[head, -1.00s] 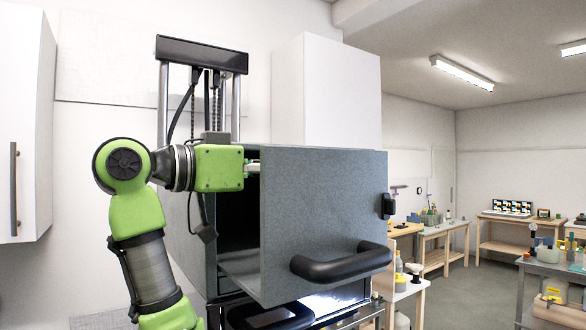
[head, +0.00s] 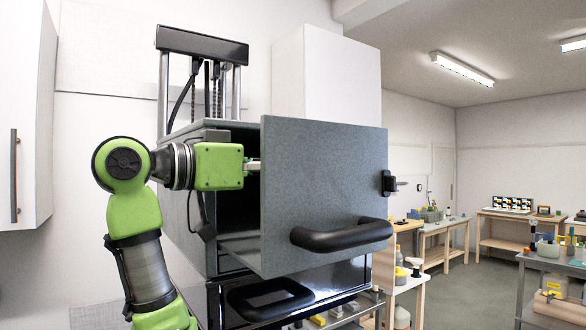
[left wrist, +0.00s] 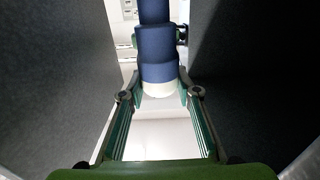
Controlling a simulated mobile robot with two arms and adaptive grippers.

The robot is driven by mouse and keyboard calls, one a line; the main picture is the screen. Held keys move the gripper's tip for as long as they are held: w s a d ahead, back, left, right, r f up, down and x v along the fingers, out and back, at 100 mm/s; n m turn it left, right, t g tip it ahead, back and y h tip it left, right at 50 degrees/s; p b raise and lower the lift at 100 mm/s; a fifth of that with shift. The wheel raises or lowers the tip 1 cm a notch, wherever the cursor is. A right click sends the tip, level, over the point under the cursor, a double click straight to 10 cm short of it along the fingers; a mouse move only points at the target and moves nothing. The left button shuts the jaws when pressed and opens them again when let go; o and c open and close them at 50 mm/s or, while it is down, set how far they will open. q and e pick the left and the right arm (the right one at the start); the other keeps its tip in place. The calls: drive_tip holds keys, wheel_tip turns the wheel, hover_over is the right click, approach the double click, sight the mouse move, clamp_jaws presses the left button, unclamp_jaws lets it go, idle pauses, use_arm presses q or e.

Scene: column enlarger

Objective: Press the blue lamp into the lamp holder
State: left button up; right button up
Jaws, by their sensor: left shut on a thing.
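The blue lamp (left wrist: 158,45) shows in the left wrist view as a stepped dark blue cylinder with a pale end between my fingertips. My left gripper (left wrist: 160,95) is shut on it at the pale end. In the head view the left gripper (head: 254,166) reaches into the open side of the grey enlarger housing (head: 222,262). Its fingertips and the lamp are hidden there behind the front panel (head: 325,185). I cannot make out the lamp holder, nor whether the lamp touches it. My right gripper is not in view.
Dark grey walls stand close on both sides of my left fingers. A thick black handle (head: 340,235) juts from the front panel, and another handle (head: 270,299) is below. The enlarger column (head: 202,46) rises behind. Workbenches (head: 440,228) stand farther off at the right.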

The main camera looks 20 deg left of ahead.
use_arm(q)
drive_tip(key=shift+f+b, duration=1.5)
drive_tip(key=shift+f, duration=0.15)
idle(0.5)
drive_tip(key=o, duration=1.3)
drive_tip(key=o, duration=0.3)
drive_tip(key=shift+o, duration=0.2)
drive_tip(key=shift+s+a, duration=0.15)
drive_tip(key=shift+s, duration=0.05)
drive_tip(key=shift+b+v, duration=0.6)
drive_tip(key=shift+v, duration=1.3)
drive_tip(key=shift+s+a, duration=0.1)
